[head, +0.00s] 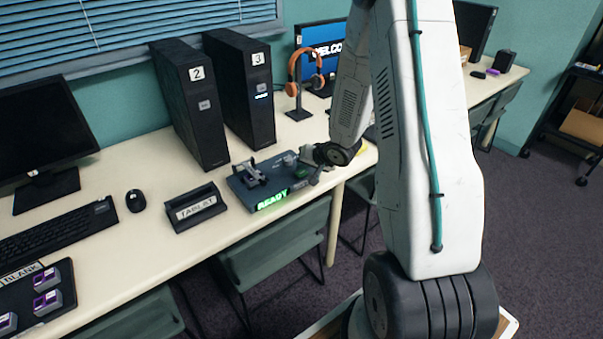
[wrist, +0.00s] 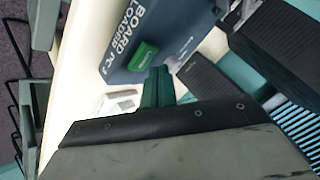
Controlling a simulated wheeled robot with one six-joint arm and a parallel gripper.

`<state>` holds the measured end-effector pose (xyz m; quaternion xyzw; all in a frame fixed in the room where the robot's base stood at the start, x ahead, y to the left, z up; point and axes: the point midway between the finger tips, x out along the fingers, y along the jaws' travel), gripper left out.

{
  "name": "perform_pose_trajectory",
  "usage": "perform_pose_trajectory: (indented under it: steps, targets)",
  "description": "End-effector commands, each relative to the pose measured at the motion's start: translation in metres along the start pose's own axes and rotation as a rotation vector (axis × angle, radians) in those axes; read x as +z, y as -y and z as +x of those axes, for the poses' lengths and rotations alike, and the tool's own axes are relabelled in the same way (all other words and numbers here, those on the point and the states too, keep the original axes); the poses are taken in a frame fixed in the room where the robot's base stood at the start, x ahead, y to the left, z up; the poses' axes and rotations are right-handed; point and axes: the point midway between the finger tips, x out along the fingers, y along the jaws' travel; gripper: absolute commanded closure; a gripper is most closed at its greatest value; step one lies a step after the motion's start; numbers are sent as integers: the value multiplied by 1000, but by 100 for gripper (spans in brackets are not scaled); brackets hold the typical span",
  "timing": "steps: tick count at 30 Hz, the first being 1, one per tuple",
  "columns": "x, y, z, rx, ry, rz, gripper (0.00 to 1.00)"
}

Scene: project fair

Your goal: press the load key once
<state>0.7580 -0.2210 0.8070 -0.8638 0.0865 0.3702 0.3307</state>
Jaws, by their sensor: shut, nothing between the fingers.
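The board loader (head: 240,190) is a dark blue box on the table with a lit green READY sign on its front. In the wrist view the loader (wrist: 185,35) shows its white lettering and a raised green key (wrist: 143,56), whose small label is too blurred to read surely. My gripper (wrist: 159,70) is shut and empty, its teal fingertips just beside the green key in the picture. I cannot tell whether they touch it. In the head view my arm covers part of the loader's right end, and the key is not clear there.
Black towers marked 2 (head: 198,105) and 3 (head: 255,95) stand behind the loader. A headphone stand (head: 297,100) is at the back. A white block (wrist: 119,102) is near my fingers.

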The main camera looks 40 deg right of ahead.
Motion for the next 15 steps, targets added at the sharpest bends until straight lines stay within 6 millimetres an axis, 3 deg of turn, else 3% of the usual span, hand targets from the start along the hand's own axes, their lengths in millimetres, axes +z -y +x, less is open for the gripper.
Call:
perform_pose_trajectory:
  steps: [15]
  targets:
    - [4,-4,6,0,0,-1,100]
